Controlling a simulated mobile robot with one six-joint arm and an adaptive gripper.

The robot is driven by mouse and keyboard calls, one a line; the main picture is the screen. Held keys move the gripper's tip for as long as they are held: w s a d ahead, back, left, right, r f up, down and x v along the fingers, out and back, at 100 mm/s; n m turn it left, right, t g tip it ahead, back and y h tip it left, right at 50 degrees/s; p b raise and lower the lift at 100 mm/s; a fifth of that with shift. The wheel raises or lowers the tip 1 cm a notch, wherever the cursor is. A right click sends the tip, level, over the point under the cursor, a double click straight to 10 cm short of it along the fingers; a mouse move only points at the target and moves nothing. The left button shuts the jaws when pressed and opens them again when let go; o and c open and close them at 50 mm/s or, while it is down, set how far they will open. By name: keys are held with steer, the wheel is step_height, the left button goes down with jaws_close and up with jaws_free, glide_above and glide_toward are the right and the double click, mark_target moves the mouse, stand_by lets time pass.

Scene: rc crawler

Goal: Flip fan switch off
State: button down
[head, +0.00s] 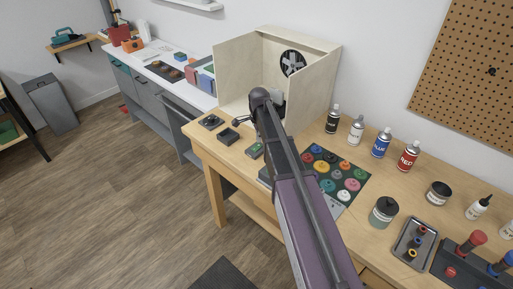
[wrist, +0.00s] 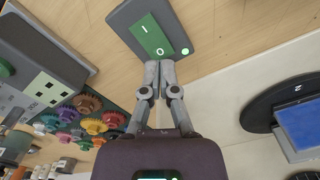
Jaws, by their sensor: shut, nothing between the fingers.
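The fan switch (wrist: 152,34) is a dark plate with a green rocker marked I and O, at the top of the wrist view. A small green light glows beside the O. In the head view the switch (head: 257,150) lies near the bench's front edge. My gripper (wrist: 157,78) is shut and empty, its fingertips just by the O end of the plate. I cannot tell whether they touch it or which rocker side is down. The fan (head: 292,62) sits in the back wall of the pale booth (head: 318,88).
The mat (head: 345,197) with several coloured gear-like parts lies right of my arm. Several spray cans (head: 381,143) stand behind it. A grey box-like device (wrist: 40,75) is left of my gripper, and a dark round base (wrist: 262,108) is to its right.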

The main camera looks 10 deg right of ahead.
mark_target(259, 147)
steer(key=shift+f+b, duration=1.25)
steer(key=shift+f, duration=0.05)
stand_by(1.1)
steer(key=shift+r, duration=0.1)
steer(key=shift+r+p, duration=3.45)
steer(key=shift+p, duration=0.1)
steer(key=shift+s+n, duration=0.3)
steer(key=shift+s, duration=0.3)
steer(key=s+n, duration=1.6)
steer(key=s, duration=0.7)
steer(key=shift+s+a, duration=0.25)
steer(key=shift+a, duration=0.2)
